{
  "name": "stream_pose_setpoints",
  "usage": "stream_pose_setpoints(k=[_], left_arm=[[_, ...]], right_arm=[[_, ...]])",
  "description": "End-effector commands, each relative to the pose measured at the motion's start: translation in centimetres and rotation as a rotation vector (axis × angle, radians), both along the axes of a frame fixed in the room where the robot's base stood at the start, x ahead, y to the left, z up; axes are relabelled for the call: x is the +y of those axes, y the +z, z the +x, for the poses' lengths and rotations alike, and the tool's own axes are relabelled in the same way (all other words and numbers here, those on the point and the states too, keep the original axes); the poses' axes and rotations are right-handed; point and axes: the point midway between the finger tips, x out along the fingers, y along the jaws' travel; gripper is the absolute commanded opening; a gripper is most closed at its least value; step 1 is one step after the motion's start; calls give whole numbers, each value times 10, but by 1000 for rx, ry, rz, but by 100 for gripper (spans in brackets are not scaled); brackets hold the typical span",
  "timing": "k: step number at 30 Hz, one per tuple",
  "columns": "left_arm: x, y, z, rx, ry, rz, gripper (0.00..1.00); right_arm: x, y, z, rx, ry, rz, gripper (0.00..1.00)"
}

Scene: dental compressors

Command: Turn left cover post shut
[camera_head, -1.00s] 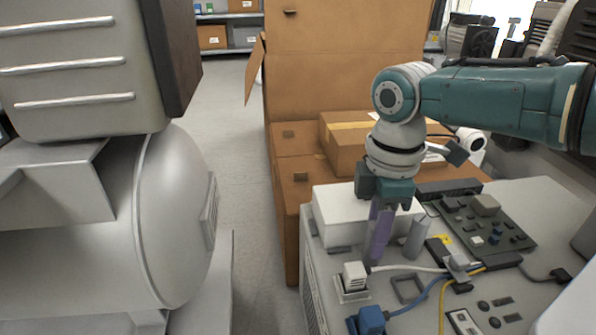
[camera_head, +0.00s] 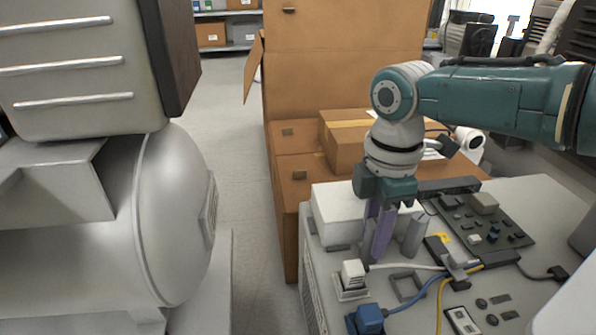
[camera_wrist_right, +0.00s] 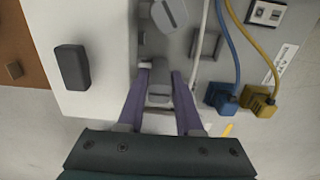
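My right gripper (camera_head: 377,238) points down at the left part of the grey bench top, its two purple fingers spread apart. In the right wrist view, the gripper (camera_wrist_right: 160,72) has a small grey post (camera_wrist_right: 159,95) between its fingers. I cannot tell whether the fingers touch it. This post is hidden behind the fingers in the head view. A second grey post (camera_head: 413,237) stands just right of the gripper, tilted in the picture. It shows with a flat grip across its top in the right wrist view (camera_wrist_right: 170,14). My left gripper is not in view.
A white box (camera_head: 330,215) stands behind the gripper. A white plug (camera_head: 353,272), a blue plug (camera_head: 369,318) and cables lie in front. A circuit board (camera_head: 485,222) is to the right. Cardboard boxes (camera_head: 345,150) stand behind. A large grey tank (camera_head: 175,215) fills the left.

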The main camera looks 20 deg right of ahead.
Motion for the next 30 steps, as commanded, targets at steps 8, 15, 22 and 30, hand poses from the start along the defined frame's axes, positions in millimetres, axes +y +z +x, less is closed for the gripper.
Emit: stream_pose_setpoints(k=[8,15,22,30], left_arm=[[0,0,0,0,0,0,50],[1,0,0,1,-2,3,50],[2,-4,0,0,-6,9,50],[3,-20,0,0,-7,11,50]], right_arm=[[0,0,0,0,-1,-1,60],[0,0,0,-1,-15,-1,60],[-1,-1,0,-1,-208,-3,60],[-1,-4,1,-2,-591,-2,60]])
